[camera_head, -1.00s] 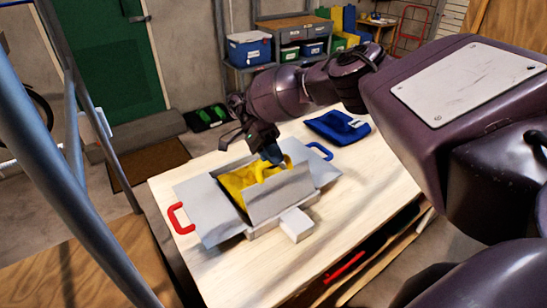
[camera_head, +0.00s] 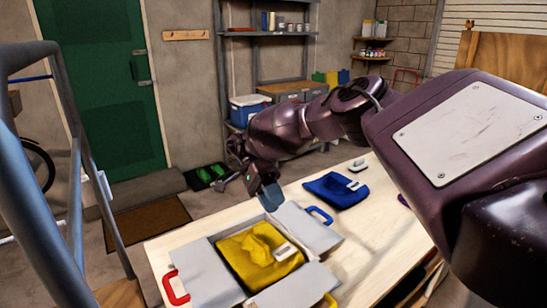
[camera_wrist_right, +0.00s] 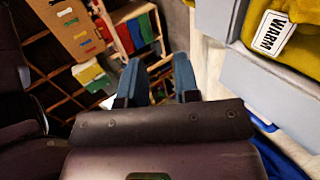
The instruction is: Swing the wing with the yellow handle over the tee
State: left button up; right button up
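The yellow tee (camera_head: 250,262) lies on the middle of the grey folding board, with a raised crease and a pale label; it also shows in the right wrist view (camera_wrist_right: 294,50), label reading WARM. The wing with the yellow handle (camera_head: 296,290) lies folded outward at the front, off the tee. Its yellow handle (camera_head: 330,300) is partly cut off by the frame's lower edge. The red-handle wing (camera_head: 196,272) and blue-handle wing (camera_head: 308,230) also lie open. My right gripper (camera_head: 268,198) is above the board's far side, its fingers (camera_wrist_right: 158,82) apart and empty. My left gripper is out of view.
A folded blue cloth (camera_head: 336,190) and a small grey item (camera_head: 358,165) lie on the pale wooden table (camera_head: 180,240) behind the board. Blue metal tubes (camera_head: 72,200) stand at the left. Shelves with boxes stand against the back wall.

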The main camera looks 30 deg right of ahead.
pick_arm(q)
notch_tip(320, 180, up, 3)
jog(key=p, duration=0.2)
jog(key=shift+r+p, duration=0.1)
jog(key=shift+p, duration=0.2)
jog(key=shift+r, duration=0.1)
pick_arm(e)
notch_tip(320, 180, up, 12)
jog(key=shift+f, duration=0.15)
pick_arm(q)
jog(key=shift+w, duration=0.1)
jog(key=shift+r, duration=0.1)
pick_arm(e)
jog(key=shift+s, duration=0.1)
